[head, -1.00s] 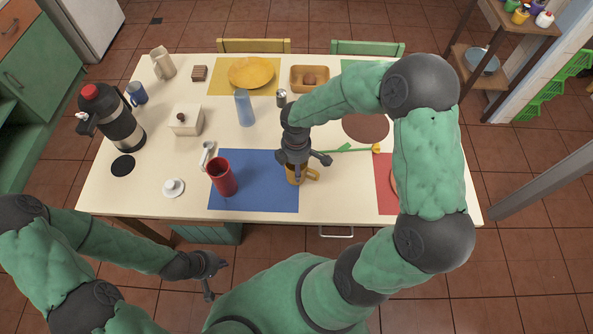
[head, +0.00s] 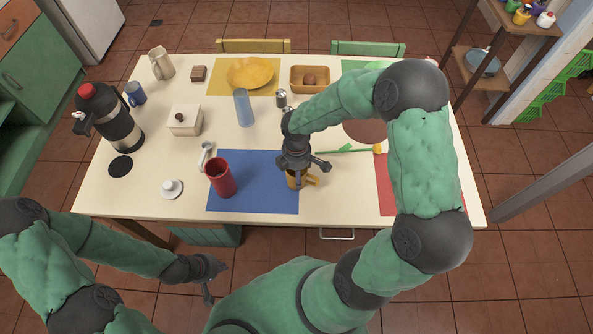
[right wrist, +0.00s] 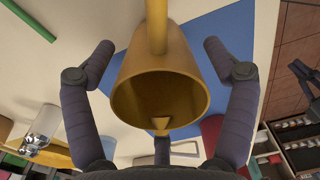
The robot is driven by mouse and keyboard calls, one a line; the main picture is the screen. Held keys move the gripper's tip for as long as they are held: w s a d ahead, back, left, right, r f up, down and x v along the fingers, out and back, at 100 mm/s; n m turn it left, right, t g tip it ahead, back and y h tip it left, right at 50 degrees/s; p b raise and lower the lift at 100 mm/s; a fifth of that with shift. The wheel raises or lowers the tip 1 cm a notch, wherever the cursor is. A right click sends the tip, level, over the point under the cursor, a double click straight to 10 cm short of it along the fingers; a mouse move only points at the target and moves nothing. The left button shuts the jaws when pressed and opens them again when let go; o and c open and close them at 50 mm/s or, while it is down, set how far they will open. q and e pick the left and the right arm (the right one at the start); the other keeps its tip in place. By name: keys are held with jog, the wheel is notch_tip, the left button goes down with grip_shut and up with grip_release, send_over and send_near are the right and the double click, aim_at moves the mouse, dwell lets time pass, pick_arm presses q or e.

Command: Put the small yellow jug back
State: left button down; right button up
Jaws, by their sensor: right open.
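The small yellow jug (head: 311,181) is near the right part of the blue mat's (head: 240,197) front half, its handle to the right. It is partly hidden by my right gripper (head: 303,172), which is just above it. In the right wrist view, the jug (right wrist: 160,62) has its open mouth towards the camera and lies between the spread fingers of my right gripper (right wrist: 158,70), with gaps on both sides. My left gripper (head: 214,280) hangs in front of the table's front edge, empty, its fingers apart.
A red cup (head: 221,180) stands on the blue mat's left part. A white lid (head: 172,188), a white box (head: 185,120) and a black-and-silver flask (head: 118,128) are to the left. A blue glass (head: 244,108) is behind the mat. A yellow-tipped flower (head: 376,149) lies to the right.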

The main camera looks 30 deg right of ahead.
notch_tip(320, 180, up, 12)
jog(key=p, duration=0.4)
jog(key=shift+w+r, duration=0.15)
jog(key=shift+r, duration=0.05)
